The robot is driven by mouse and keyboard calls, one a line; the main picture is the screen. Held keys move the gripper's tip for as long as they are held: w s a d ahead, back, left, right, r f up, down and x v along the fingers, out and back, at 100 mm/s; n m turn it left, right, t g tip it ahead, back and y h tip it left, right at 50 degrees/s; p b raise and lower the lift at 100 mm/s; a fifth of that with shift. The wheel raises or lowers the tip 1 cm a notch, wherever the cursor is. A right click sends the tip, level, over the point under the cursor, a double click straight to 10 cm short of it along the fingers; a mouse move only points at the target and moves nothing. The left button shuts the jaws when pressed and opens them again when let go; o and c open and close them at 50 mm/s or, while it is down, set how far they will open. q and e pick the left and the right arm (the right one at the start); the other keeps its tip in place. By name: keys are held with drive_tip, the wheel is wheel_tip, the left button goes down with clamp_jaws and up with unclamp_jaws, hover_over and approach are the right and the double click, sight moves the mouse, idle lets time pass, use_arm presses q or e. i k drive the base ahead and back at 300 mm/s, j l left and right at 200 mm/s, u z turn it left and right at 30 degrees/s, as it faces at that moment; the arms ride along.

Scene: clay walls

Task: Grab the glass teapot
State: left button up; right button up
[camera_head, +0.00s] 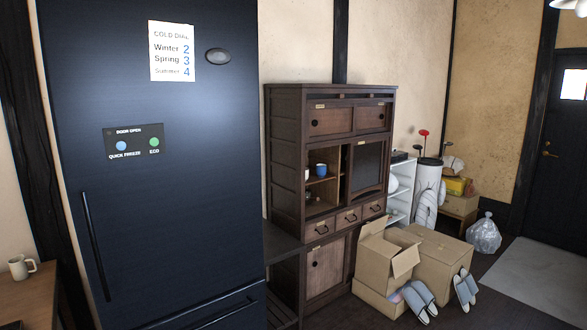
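I cannot make out a glass teapot for certain in the head view. The dark wooden cabinet (287,160) has an open middle compartment with small vessels on its shelves. One is a small blue and white cup (307,174). Something small and dark sits on the lower shelf, too dim to identify. Neither of my grippers is in view.
A tall dark refrigerator (160,230) fills the left. A mug (21,267) stands on a wooden table (28,295) at far left. Cardboard boxes (430,262) and slippers (465,289) occupy floor before the cabinet. A plastic bag (484,235) lies near the grey mat (535,275).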

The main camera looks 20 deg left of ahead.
sight(309, 197)
drive_tip(key=i+l+u, duration=0.4)
drive_tip(key=i+l, duration=0.2)
drive_tip(key=i, duration=0.4)
drive_tip(key=i+l+u, duration=0.35)
drive_tip(key=i+l, duration=0.55)
